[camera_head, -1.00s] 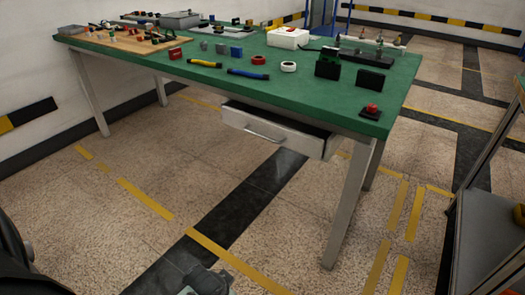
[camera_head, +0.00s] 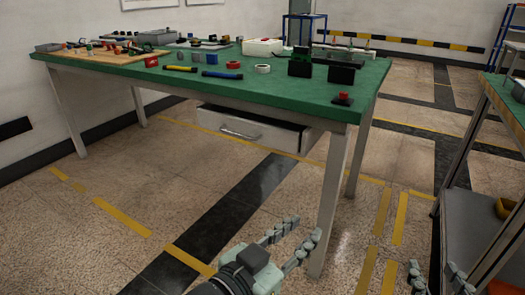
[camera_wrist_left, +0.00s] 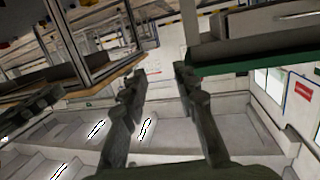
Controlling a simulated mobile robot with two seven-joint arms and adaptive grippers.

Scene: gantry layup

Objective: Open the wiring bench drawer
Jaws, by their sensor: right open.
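The wiring bench (camera_head: 230,85) has a green top and stands on grey legs. Its light grey drawer (camera_head: 268,135) hangs under the front edge and is partly slid out, with a dark gap showing above its front. A bar handle (camera_head: 238,132) is on the drawer front. My left gripper (camera_head: 303,228) is open and empty, low in front of the bench and apart from the drawer. Its two spread fingers also show in the left wrist view (camera_wrist_left: 155,80). My right gripper (camera_head: 433,266) is open and empty at the bottom right edge, partly cut off.
Tools and small parts, including a red button (camera_head: 343,97) and a white box (camera_head: 262,47), lie on the bench top. A bench leg (camera_head: 332,190) stands just beyond my left gripper. Another bench with a lower shelf (camera_head: 470,225) is at the right. The floor before the drawer is clear.

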